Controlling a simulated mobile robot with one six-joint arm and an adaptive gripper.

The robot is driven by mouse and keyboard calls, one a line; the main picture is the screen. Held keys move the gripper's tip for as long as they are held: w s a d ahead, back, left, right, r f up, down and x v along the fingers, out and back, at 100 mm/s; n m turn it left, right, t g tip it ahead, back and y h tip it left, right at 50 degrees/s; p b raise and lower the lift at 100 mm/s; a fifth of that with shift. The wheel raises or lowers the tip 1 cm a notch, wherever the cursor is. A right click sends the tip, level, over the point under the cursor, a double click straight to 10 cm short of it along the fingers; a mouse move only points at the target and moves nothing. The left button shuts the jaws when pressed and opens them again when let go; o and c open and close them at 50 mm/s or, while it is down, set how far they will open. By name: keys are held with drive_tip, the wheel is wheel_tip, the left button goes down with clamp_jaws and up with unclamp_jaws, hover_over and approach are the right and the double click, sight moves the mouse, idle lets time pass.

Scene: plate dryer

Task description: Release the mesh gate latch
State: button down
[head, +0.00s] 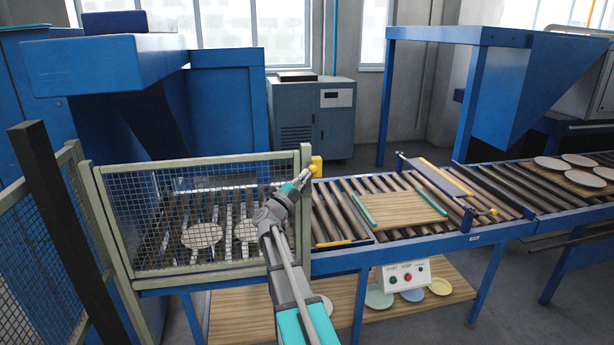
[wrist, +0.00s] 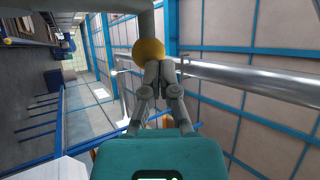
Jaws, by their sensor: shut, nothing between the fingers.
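The mesh gate (head: 200,164) has a pale green frame and stands upright across the left part of the conveyor. A yellow latch knob (head: 316,162) sits at the top of its right post (head: 306,150). My gripper (head: 309,172) is at the knob, its fingertips just below it in the head view. In the wrist view the round yellow knob (wrist: 149,50) lies just beyond the fingertips of my gripper (wrist: 158,70). The fingers are together with nothing between them. I cannot tell whether they touch the knob. The latch's inner parts are hidden.
Pale plates (head: 202,235) lie on the rollers behind the mesh. A wooden board (head: 400,210) with green edges rests on the rollers to the right. A control box (head: 404,274) with buttons hangs below. A dark post (head: 58,215) stands at the left.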

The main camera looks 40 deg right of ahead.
idle(0.4)
drive_tip(key=shift+a+f, duration=0.1)
drive_tip(key=shift+a, duration=0.15)
drive_tip(key=a+f+b, duration=0.3)
drive_tip(key=a, duration=1)
drive_tip(key=shift+s, duration=0.45)
drive_tip(key=shift+f, duration=0.1)
